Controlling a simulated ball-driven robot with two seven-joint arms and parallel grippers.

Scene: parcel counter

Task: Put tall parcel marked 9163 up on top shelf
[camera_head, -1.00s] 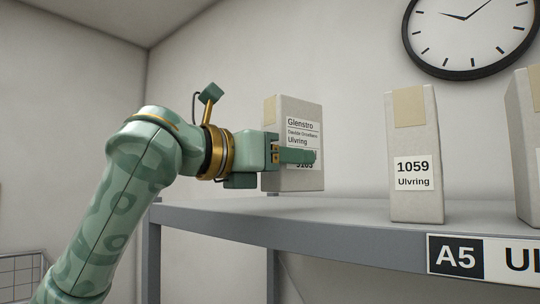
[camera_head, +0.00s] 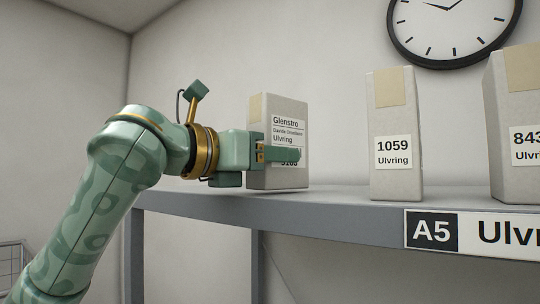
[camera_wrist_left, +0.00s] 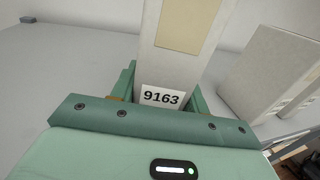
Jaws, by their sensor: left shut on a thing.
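The tall grey parcel marked 9163 (camera_head: 291,113) stands upright at the left end of the top shelf (camera_head: 340,201). Its label reads Glenstro and Ulvring, and a finger partly covers the number. My left gripper (camera_head: 284,153) is shut on it from the left, at mid-height. Its base is at the shelf surface; I cannot tell for sure whether it touches. In the left wrist view the parcel (camera_wrist_left: 160,72) is between the fingers, with 9163 readable and tan tape above. My right gripper is not in view.
Parcel 1059 (camera_head: 394,118) stands to the right, with a clear gap. Another parcel marked 843 (camera_head: 511,100) is at the right edge. An A5 sign (camera_head: 432,231) is on the shelf front. A clock (camera_head: 455,25) hangs on the wall behind.

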